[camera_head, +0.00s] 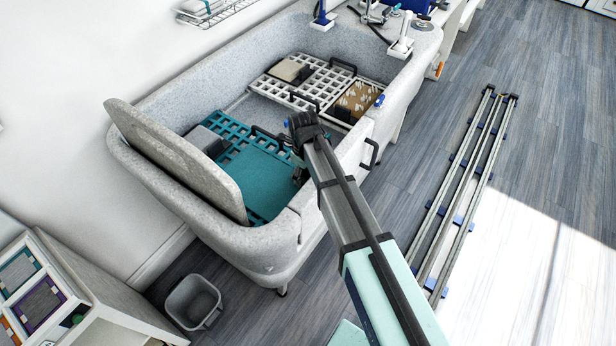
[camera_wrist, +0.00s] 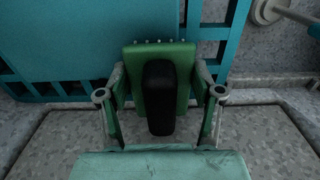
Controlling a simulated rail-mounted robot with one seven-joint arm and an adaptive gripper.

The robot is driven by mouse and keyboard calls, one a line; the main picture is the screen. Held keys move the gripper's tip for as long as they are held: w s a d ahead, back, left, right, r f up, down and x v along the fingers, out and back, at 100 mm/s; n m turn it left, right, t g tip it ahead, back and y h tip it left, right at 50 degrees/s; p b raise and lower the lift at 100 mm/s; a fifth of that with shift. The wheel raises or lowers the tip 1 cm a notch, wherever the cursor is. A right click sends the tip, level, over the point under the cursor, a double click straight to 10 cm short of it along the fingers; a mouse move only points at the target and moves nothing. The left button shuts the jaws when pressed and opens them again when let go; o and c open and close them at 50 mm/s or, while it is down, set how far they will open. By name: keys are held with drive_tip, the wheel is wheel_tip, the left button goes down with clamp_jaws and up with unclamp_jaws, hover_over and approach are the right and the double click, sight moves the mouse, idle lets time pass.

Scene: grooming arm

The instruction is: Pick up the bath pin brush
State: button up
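In the wrist view, a green brush (camera_wrist: 183,88) with a black grip (camera_wrist: 159,97) is between the two fingers of my gripper (camera_wrist: 160,82). A row of small pale pin tips shows along its far edge. The fingers are close against both sides of the brush; whether they press on it is not clear. In the head view, my gripper (camera_head: 297,167) reaches down at the near wall of the grey speckled tub (camera_head: 272,247). My arm hides that spot, and I cannot make out the brush there.
A teal grate (camera_head: 245,180) and a white grate (camera_head: 318,88) lie in the tub. A tan patterned item (camera_head: 358,97) and dark handles lie around the white grate. A raised panel (camera_head: 178,155) stands at left. A grey bin (camera_head: 194,302) stands on the floor.

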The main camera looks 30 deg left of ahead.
idle(0.3)
wheel_tip(320, 180, up, 20)
drive_tip(key=b, duration=0.3)
drive_tip(key=shift+b, duration=0.3)
